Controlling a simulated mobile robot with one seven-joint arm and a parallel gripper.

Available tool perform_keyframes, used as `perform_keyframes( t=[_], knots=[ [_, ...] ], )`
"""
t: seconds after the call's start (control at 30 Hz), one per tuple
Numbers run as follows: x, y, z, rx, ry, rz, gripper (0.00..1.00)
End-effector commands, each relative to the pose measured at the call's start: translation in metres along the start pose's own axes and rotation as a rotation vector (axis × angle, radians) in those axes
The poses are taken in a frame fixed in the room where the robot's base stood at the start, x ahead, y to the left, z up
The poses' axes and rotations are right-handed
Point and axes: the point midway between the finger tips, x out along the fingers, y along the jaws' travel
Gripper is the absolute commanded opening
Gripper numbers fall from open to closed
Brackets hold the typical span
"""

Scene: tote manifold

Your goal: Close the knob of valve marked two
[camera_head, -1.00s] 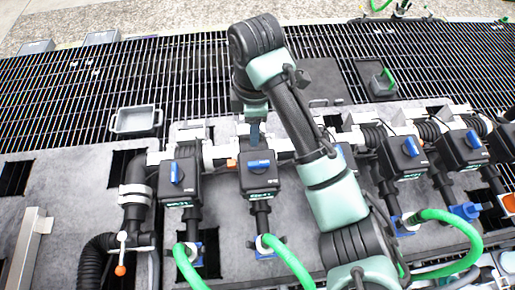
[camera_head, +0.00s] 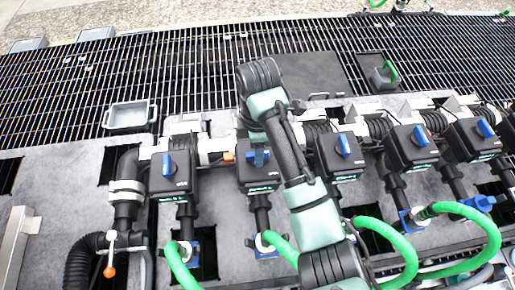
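Several black valve boxes with blue knobs stand in a row. The second from the left (camera_head: 258,177) has a green label too small to read surely; by its place it may be valve two. Whether the fingers are open or shut is also unclear. The leftmost box (camera_head: 183,180) has its knob (camera_head: 168,165) pointing along the box, away from me.
Three more valve boxes, such as the third (camera_head: 335,168), stand to the right, close to my arm. Green hoses (camera_head: 470,210) loop in front. A grey tray (camera_head: 132,117) lies at the left. A pipe with an orange-tipped lever (camera_head: 109,270) stands front left.

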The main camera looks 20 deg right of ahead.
Motion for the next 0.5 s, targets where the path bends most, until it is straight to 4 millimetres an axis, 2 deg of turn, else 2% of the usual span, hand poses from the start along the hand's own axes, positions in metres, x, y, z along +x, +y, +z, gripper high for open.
perform_keyframes(
  t=[0.3, 0.5],
  knots=[
    [0.0026, 0.0000, 0.0001, 0.000, 0.000, 0.000, 0.47],
    [0.0024, 0.0000, -0.0001, 0.000, 0.000, 0.000, 0.11]
  ],
)
